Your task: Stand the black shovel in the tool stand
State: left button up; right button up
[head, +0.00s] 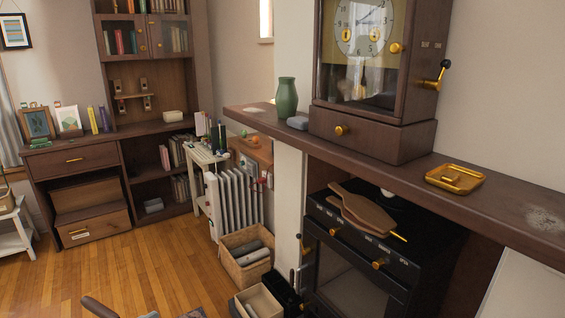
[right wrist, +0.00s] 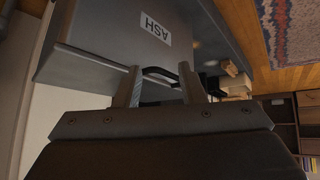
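I cannot make out the black shovel for certain in either view. In the head view, a small dark upright piece with brass parts (head: 299,262) stands at the left edge of the stove; it may be the tool stand, but it is mostly cut off from sight. In the right wrist view my right gripper (right wrist: 160,78) is open, its two fingers spread apart. A thin black curved handle (right wrist: 160,72) shows between and beyond the fingertips, against a grey box labelled ASH (right wrist: 115,38); I cannot tell whether they touch. My left gripper is in neither view.
A black stove (head: 350,262) with wooden bellows (head: 362,212) on top stands under a dark mantel shelf (head: 510,205). A wicker basket (head: 245,262) and a smaller box (head: 259,302) stand on the floor to its left. Open wooden floor (head: 130,265) lies further left.

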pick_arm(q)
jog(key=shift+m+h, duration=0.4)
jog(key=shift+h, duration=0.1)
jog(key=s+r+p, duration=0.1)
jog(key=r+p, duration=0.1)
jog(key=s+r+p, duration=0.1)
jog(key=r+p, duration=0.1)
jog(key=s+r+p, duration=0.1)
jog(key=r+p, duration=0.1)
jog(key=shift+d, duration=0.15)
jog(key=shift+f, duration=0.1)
pick_arm(e)
jog(key=s+f+g, duration=0.1)
jog(key=s+g, duration=0.5)
jog(key=s, duration=1.3)
jog(key=shift+d+g, duration=0.25)
jog(key=shift+g, duration=0.15)
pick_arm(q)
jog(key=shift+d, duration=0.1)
pick_arm(e)
jog(key=shift+f, duration=0.1)
